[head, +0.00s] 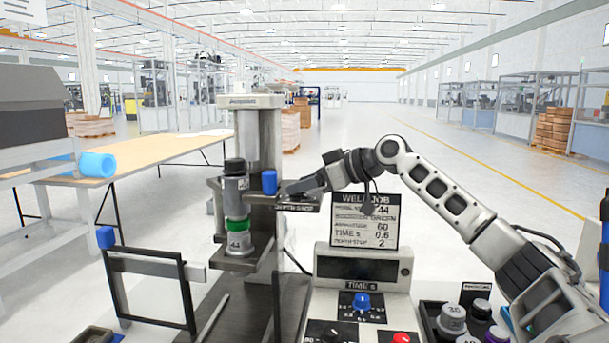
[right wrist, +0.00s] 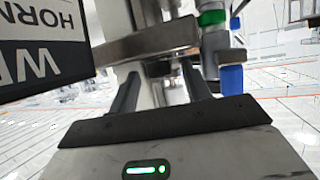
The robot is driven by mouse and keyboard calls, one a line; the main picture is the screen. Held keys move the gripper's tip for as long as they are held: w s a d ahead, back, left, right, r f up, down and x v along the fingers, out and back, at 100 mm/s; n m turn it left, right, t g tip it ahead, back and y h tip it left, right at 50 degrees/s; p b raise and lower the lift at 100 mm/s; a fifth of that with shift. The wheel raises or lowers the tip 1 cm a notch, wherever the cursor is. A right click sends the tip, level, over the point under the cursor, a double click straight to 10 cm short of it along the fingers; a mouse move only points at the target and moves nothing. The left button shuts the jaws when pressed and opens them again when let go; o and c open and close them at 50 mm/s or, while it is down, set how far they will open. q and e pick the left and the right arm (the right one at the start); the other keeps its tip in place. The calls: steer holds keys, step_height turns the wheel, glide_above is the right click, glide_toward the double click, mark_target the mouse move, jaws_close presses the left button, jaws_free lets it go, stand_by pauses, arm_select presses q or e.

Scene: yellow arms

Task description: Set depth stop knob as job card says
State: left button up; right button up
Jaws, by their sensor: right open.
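The weld press (head: 258,140) stands left of centre, with a "DEPTH STOP" label (head: 293,207) on its bracket. My right gripper (head: 284,188) is at that bracket, just above the label. In the right wrist view its open fingers (right wrist: 160,74) point at the press, with metal parts beyond them. A blue cylinder (head: 269,182) stands left of the fingers; it also shows in the right wrist view (right wrist: 231,80), outside them. I cannot tell whether a knob is between the fingers. The job card (head: 365,220) reads horn 44, amplitude 60, time 0.6, depth stop 2. My left gripper is not in view.
The control box has a blue "TIME S" knob (head: 361,301), a black knob (head: 330,333) and a red button (head: 401,338). The horn stack with green band (head: 238,226) hangs from the press. A tray (head: 430,312) of grey and purple parts is at the right.

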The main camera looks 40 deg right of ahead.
steer(key=shift+w+a, duration=0.1)
steer(key=shift+w, duration=0.05)
steer(key=shift+c, duration=0.2)
steer(key=c, duration=0.9)
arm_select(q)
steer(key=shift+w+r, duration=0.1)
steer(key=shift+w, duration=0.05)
arm_select(e)
steer(key=shift+c, duration=0.2)
